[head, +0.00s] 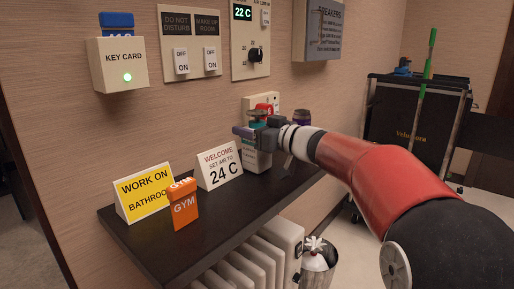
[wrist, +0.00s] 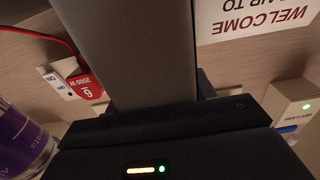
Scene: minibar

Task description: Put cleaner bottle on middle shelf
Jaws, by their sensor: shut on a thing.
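My gripper (head: 247,131) is at the far end of the dark wall ledge, shut on what looks like the cleaner bottle (head: 257,161), a pale upright body just below the fingers. The fingers and wrist hide much of its top, and I cannot tell whether its base touches the ledge. In the wrist view a broad grey slab fills the middle above the dark gripper body, and the hold itself is not clear. No middle shelf can be made out for certain.
The dark ledge (head: 150,236) bears a yellow sign (head: 144,192), an orange GYM box (head: 183,208) and a WELCOME sign (head: 219,167). A purple can (wrist: 22,143) stands close by. A red plug (wrist: 86,87) is on the wall.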

